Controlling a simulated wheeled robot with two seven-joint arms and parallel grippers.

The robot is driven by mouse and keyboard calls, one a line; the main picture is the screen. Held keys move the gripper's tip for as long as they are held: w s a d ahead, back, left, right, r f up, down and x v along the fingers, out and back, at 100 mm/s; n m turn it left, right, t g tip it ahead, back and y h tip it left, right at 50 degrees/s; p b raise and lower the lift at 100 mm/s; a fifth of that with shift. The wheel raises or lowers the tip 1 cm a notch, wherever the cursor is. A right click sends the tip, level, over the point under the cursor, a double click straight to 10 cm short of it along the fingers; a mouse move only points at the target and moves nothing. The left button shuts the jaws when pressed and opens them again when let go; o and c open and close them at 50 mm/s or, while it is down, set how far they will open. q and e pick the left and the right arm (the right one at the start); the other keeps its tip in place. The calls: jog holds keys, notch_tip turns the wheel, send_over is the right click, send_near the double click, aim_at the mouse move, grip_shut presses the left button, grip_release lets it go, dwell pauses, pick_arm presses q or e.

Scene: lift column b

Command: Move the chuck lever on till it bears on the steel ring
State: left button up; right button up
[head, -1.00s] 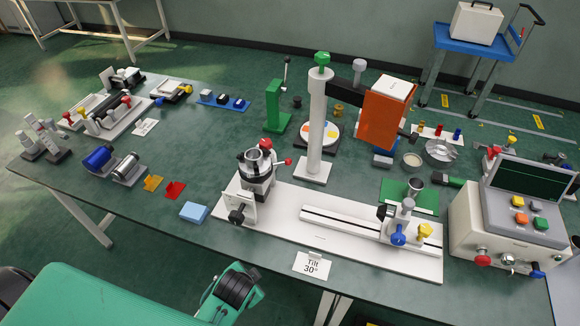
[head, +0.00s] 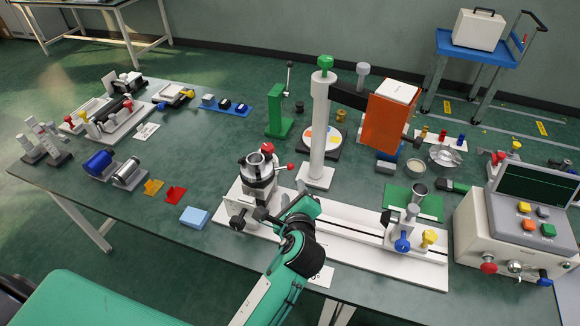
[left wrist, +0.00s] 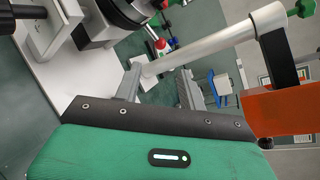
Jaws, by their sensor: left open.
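The chuck (head: 259,182) is a grey cylinder standing upright on the white base plate (head: 370,250), with dark bands. A lighter metal ring (head: 254,159) shows at its top. Levers with red balls stick out of the chuck, one ball (head: 290,166) at its right and one (head: 267,147) behind its top. I cannot tell from here whether a lever touches the ring. My left gripper (head: 268,213) is open and empty, low in front of the chuck and to its right, apart from the red balls. In the left wrist view the chuck (left wrist: 105,22) is at the upper left, partly cut off.
A white post (head: 318,130) stands behind and right of the chuck, carrying an orange block (head: 390,122) on an arm. A blue block (head: 195,217) lies left of the base plate. A control box (head: 515,235) stands at the right.

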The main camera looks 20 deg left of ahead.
aim_at(290, 168)
pick_arm(q)
jog(key=p+x, duration=0.2)
jog(key=x, duration=1)
jog(key=shift+w+a, duration=0.1)
jog(key=shift+w, duration=0.2)
jog(key=shift+w+a+f, duration=0.2)
jog(key=shift+w, duration=0.3)
jog(key=c, duration=0.9)
jog(key=shift+r, duration=0.1)
